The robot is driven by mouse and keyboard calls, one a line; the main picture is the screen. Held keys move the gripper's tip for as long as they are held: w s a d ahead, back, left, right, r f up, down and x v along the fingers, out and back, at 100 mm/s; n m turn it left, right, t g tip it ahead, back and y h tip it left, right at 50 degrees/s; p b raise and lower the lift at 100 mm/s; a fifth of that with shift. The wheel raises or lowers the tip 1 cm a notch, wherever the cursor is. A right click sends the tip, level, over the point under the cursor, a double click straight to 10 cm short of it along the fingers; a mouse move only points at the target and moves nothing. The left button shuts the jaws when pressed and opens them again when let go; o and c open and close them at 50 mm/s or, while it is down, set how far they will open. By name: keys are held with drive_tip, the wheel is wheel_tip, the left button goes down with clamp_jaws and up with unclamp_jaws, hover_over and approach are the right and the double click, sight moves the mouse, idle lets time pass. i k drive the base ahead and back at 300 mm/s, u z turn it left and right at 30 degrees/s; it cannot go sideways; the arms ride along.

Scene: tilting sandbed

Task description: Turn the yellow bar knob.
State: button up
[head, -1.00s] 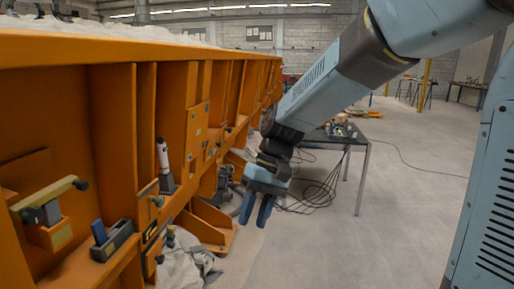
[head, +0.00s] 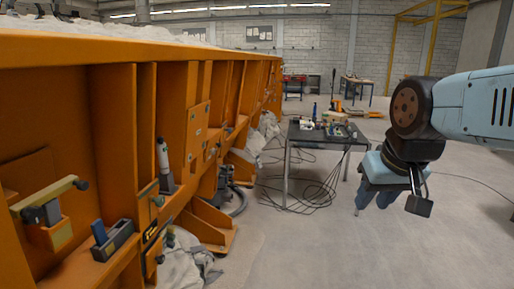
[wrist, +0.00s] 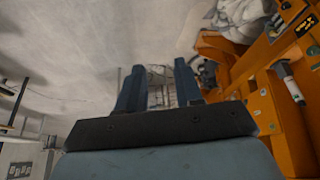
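A yellow bar (head: 46,196) with a dark end sits on a grey mount on the orange sandbed wall (head: 110,130), at the far left of the head view. It lies slanted, its right end higher. It is the only yellow bar I make out, and I cannot pick it out in the wrist view. My gripper (head: 372,204) hangs at the right of the head view, far from the bar and pointing down. In the wrist view my gripper (wrist: 160,68) has its two blue fingers apart, with nothing between them.
On the orange wall are a grey block with a blue lever (head: 113,240), a white-topped upright handle (head: 164,165) and small knobs. A dark table (head: 330,138) with small items and cables beneath stands behind my gripper. Pale sacks (head: 185,265) lie by the wall. The middle floor is clear.

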sight(30, 215)
drive_tip(key=z, duration=0.95)
drive_tip(key=i, duration=0.1)
drive_tip(key=u, duration=2.75)
drive_tip(key=k, duration=0.8)
drive_tip(key=u, duration=0.2)
drive_tip(key=i, duration=0.8)
drive_tip(key=z, duration=0.1)
